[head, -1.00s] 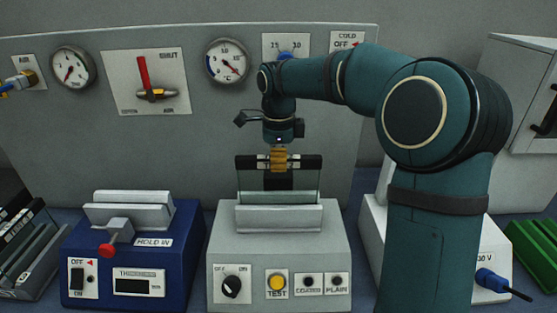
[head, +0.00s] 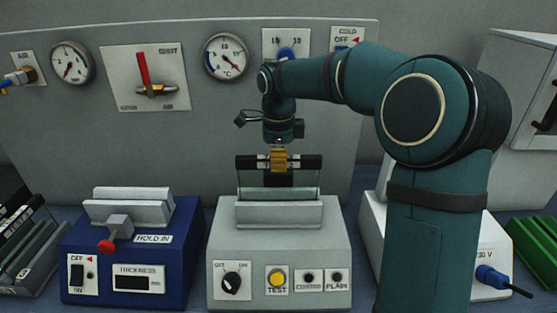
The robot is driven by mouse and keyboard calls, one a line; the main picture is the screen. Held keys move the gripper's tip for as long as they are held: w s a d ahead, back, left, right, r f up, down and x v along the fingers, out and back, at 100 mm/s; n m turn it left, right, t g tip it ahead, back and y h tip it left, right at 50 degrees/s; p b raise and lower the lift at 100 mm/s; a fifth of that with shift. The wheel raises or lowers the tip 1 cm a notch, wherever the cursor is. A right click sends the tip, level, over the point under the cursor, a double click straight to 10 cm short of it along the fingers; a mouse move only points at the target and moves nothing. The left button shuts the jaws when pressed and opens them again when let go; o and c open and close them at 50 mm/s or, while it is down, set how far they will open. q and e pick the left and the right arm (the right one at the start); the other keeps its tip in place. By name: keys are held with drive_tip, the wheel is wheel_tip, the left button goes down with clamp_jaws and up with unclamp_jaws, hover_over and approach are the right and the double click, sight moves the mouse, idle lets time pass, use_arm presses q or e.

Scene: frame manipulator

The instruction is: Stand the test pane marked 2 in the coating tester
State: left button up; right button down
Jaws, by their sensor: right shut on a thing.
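The coating tester (head: 324,248) is the grey box at the front centre, with an OFF/ON knob, a yellow TEST button and COATED and PLAIN lamps. A clear test pane (head: 305,184) with a black top edge stands upright at the light slot holder (head: 253,215) on top of the tester. I cannot read a number on the pane. My right gripper (head: 279,160) points down and is shut on the pane's black top edge. Whether the pane's bottom edge rests in the slot is hidden by the holder's front wall. My left gripper is not in view.
A blue thickness gauge box (head: 180,262) with a red-knobbed lever stands left of the tester. A rack (head: 30,250) with dark-edged panes is at the far left. A panel (head: 210,120) with dials rises behind. A green rack (head: 535,240) stands at the far right.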

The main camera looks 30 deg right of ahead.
drive_tip(key=c, duration=1)
unclamp_jaws()
